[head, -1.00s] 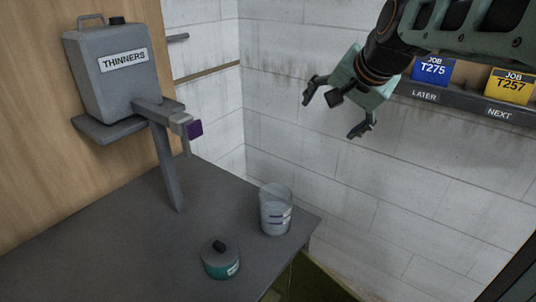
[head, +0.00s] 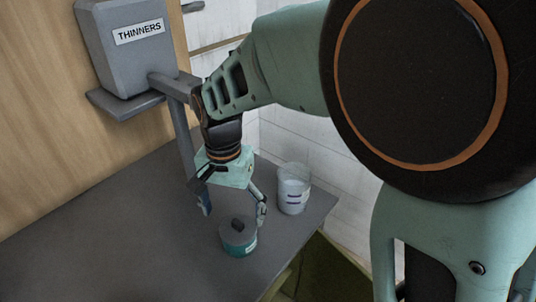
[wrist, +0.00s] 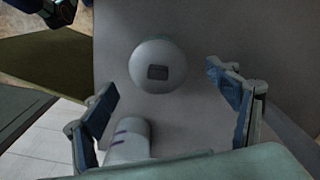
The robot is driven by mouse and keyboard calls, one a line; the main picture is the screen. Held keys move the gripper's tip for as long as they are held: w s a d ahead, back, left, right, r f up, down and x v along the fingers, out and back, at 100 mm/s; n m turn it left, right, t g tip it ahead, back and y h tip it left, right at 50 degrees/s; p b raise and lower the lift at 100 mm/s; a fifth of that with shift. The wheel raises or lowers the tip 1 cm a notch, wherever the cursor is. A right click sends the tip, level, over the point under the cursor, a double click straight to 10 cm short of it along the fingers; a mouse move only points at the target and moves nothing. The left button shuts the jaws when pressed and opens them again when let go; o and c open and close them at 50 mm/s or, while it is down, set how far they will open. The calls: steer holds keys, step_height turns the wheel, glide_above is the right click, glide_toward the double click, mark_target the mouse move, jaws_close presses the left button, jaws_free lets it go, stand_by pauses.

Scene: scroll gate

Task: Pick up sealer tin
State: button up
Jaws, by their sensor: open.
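The sealer tin (head: 240,246) is a short round tin with a grey lid, a dark knob and a teal band whose label I cannot read. It stands upright on the grey bench (head: 130,225). In the wrist view its round lid (wrist: 157,52) and dark square knob show ahead of the fingers. My gripper (head: 233,213) is open and empty, pointing down just above and behind the tin. In the wrist view the fingers (wrist: 162,82) are spread wide, with the lid beyond the gap between their tips. I see no contact.
A grey thinners can (head: 125,45) sits on a bracket shelf (head: 125,104) left of my arm. The bench's right edge is close to the tin.

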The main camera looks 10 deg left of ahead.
mark_target(238, 230)
step_height(238, 230, down, 3)
steer(key=shift+f, duration=0.1)
steer(key=f, duration=0.5)
steer(key=shift+w+d, duration=0.25)
steer(key=shift+w, duration=0.1)
steer(key=c, duration=1.4)
steer(key=shift+r, duration=0.1)
